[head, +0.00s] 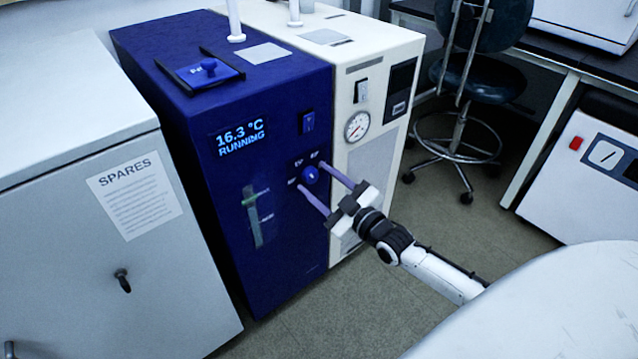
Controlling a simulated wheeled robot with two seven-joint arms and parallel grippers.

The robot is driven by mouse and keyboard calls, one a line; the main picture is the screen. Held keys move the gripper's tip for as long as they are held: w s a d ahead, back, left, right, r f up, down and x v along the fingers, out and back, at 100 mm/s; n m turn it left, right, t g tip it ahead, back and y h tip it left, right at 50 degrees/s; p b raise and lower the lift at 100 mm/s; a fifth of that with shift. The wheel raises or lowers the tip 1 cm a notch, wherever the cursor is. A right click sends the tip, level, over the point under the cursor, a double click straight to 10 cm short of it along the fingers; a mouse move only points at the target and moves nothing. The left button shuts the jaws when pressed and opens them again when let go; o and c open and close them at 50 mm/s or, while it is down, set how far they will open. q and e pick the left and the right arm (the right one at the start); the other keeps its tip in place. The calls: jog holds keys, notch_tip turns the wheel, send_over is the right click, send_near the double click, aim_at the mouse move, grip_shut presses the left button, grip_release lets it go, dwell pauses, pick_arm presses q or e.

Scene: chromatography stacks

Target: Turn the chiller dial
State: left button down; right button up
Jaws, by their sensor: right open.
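The chiller (225,194) is a dark blue box in the middle, with a lit display (241,138) reading 16.3 °C RUNNING. Its dial (311,174) is a small round blue knob on a dark panel on the front face. My right gripper (312,182) is open, with its two purple fingers pointing at the panel, one on the upper right of the dial and one on the lower left. I cannot tell whether the fingers touch the dial or panel. My left gripper is not in view.
A grey SPARES cabinet (60,250) stands close on the left. A cream unit with a gauge (358,126) adjoins the chiller on the right. A stool (468,80) and a white machine (585,175) stand farther right. Open floor (500,225) lies between them.

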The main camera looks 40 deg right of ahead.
jog(key=c, duration=1)
jog(key=shift+c, duration=0.2)
